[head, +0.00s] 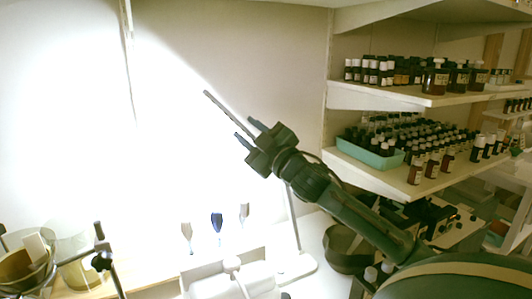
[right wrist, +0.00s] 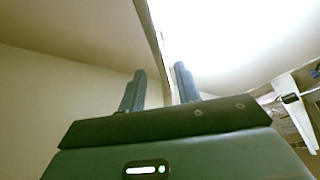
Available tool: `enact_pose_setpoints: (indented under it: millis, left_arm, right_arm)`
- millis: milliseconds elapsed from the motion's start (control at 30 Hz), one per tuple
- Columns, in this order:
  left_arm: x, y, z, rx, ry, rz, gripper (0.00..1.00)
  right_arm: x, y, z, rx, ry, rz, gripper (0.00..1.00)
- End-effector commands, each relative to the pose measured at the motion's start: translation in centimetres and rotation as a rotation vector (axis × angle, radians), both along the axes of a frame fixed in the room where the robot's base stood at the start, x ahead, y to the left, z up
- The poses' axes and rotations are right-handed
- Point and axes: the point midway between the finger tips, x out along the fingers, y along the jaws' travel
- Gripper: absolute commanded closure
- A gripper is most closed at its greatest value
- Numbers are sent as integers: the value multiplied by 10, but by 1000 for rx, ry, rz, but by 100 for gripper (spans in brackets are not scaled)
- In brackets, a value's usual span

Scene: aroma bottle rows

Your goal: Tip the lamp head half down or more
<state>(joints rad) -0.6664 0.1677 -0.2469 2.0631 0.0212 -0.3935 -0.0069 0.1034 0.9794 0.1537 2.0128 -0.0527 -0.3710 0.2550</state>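The desk lamp has a white base (head: 296,267) on the bench and a thin pale stem (head: 293,222) that rises behind my right arm. Its head (head: 224,109) is a slim dark bar seen nearly edge-on, sloping up to the left, with bright light on the wall to its left. My right gripper (head: 249,129) is at the lower right end of the head, fingers apart on either side of it. In the right wrist view the head (right wrist: 154,35) is a narrow strip between the open fingers, nearer the right one. I cannot tell if a finger touches it.
Shelves (head: 430,97) with several dark bottles and a green tray (head: 370,154) stand at the right. A dark bowl (head: 345,250) is below my right arm. Brushes (head: 217,222), a black stand (head: 102,258) and jars are at lower left. The wall area above is clear.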

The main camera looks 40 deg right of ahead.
Motion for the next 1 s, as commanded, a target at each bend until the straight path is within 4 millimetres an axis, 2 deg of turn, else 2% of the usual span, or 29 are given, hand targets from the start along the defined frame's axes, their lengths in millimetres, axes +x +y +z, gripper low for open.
enact_pose_setpoints:
  millis: [33,200,433,633,1000]
  left_arm:
    - [0,-1,-3,-2,-5,-2,64]
    - [1,-3,-4,-7,-17,-6,64]
    - [3,-6,0,-14,-33,-13,64]
    - [3,-7,0,-15,-35,-17,64]
    - [2,-7,0,-14,-33,-18,64]
  right_arm:
    - [-8,1,-7,-1,4,1,67]
    - [-32,2,-13,-1,4,0,67]
    - [-54,2,-18,0,3,0,67]
    - [-61,2,-18,0,2,-1,67]
    - [-61,2,-18,-1,1,-1,67]
